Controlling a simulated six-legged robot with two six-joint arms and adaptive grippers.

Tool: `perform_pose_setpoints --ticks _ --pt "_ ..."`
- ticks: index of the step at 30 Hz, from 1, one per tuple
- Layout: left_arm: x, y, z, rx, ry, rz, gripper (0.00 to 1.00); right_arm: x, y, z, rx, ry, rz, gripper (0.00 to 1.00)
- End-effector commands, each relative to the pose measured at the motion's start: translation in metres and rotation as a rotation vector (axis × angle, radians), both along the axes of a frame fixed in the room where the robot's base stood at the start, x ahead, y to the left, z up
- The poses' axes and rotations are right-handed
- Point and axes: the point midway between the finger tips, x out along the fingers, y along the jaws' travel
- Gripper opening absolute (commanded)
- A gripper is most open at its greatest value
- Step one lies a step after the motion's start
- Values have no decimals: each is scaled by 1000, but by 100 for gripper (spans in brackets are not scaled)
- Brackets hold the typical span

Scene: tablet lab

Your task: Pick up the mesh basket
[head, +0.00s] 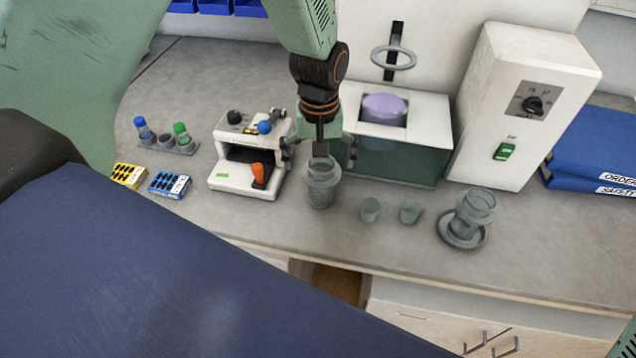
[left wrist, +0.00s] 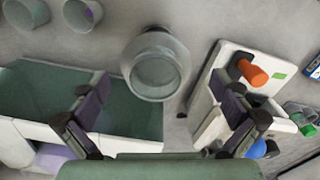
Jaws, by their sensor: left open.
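A grey, see-through flanged vessel (head: 321,185), which may be the mesh basket, stands upright on the bench. My left gripper (head: 320,150) points down just above it, fingers spread wide and empty. In the left wrist view the vessel (left wrist: 157,72) shows from above, its round mouth between and a little beyond the open fingers. I cannot tell from the surfaces which one is mesh. My right gripper is not in view.
A white tester with an orange knob (head: 258,172) stands close left of the vessel. A green-sided bath (head: 400,155) is behind. Two small cups (head: 370,210) (head: 410,211) are to the right. The bench's front edge (head: 400,265) is near.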

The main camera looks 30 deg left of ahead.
Motion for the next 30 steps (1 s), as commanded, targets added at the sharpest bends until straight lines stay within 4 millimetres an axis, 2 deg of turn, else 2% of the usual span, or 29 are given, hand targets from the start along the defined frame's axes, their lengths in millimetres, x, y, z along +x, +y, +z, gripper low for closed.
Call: perform_pose_setpoints --ticks 9,30 --pt "0 -2 -5 0 0 0 98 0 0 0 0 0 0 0" --pt "-1 2 -6 0 2 1 39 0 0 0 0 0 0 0"
